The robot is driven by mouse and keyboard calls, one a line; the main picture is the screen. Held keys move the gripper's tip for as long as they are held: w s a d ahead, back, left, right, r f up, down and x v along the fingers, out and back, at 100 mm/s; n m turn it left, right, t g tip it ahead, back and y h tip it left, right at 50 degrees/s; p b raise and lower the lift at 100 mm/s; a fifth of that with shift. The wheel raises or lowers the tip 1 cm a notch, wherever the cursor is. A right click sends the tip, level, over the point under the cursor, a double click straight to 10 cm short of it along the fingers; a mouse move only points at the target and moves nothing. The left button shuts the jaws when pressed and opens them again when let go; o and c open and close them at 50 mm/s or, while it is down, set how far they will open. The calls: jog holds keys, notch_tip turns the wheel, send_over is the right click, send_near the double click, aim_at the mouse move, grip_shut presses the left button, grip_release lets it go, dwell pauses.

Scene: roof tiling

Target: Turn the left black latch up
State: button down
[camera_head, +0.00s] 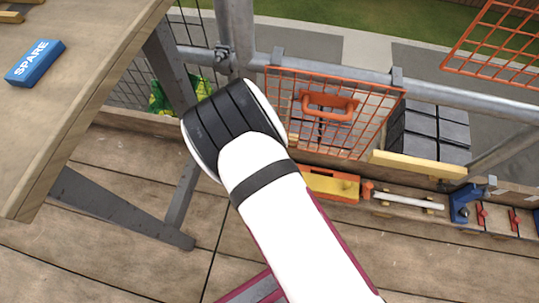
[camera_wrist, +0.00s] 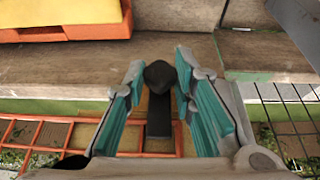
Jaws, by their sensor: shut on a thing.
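A black latch (camera_wrist: 159,118) shows in the wrist view as a dark bar with a thicker rounded end, lying between the fingers of my gripper (camera_wrist: 160,65). My gripper's teal-padded fingers are closed in on either side of the rounded end. In the head view, my arm hides the gripper and this latch. The orange mesh gate panel (camera_head: 287,97) with an orange handle (camera_head: 330,104) stands just right of my arm in the head view. The orange mesh also shows at the lower left of the wrist view (camera_wrist: 38,133).
A yellow and orange case (camera_head: 330,185) and a blue clamp (camera_head: 464,205) lie along the planks to the right. A wooden table (camera_head: 75,85) bears a blue SPARE block (camera_head: 34,63) at left. Grey rails (camera_head: 335,78) and slate stacks (camera_head: 430,132) are beyond.

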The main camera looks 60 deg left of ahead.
jog(key=c, duration=1.4)
grip_release()
jog(key=shift+o, duration=0.2)
notch_tip(320, 180, up, 10)
jog(key=shift+f, duration=0.1)
